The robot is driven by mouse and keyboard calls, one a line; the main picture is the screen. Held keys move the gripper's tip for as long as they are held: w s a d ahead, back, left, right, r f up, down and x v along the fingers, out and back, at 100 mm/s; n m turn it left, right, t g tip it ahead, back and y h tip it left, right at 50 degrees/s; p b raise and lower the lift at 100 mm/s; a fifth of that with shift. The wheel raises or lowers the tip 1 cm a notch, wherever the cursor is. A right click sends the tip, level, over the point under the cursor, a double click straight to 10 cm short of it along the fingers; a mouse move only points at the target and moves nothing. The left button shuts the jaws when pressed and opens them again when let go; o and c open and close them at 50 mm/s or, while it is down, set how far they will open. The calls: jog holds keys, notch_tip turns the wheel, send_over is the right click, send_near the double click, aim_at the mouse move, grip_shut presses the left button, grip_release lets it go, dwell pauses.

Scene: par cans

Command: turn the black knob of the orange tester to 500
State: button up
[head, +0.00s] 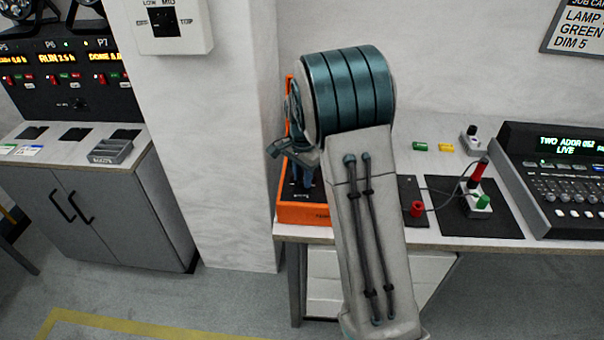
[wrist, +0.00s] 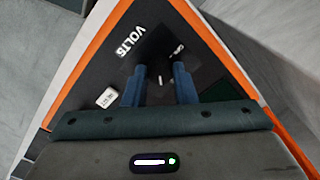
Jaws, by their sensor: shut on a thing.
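The orange tester (head: 303,213) stands at the left end of the bench in the head view, largely hidden behind my arm. In the wrist view its orange edge (wrist: 228,62) frames a black panel marked "VOLTS". My gripper (wrist: 160,80) reaches down to this panel with its two blue fingers shut on the black knob (wrist: 161,79). Only a small light mark between the fingertips shows there; the knob's dark body merges with the panel. The scale figures are too small or hidden to read, so I cannot tell the knob's setting. In the head view my gripper (head: 300,172) is partly hidden.
On the bench right of my arm are a red-and-green wired test piece (head: 476,195) on a black mat, a red terminal (head: 416,209), and a console (head: 565,180). A white pillar (head: 215,130) stands close left of the tester. A grey cabinet (head: 95,215) is further left.

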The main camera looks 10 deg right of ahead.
aim_at(302, 179)
jog(key=m+p, duration=0.1)
jog(key=m, duration=0.4)
jog(key=shift+a+r+m+p, duration=0.1)
jog(key=shift+r+m+p, duration=0.05)
jog(key=shift+m+p, duration=0.2)
jog(key=shift+w+m+p, duration=0.1)
jog(key=shift+m+p, duration=0.85)
jog(key=shift+m, duration=1.1)
jog(key=o, duration=1)
notch_tip(302, 179, up, 14)
jog(key=shift+f, duration=0.2)
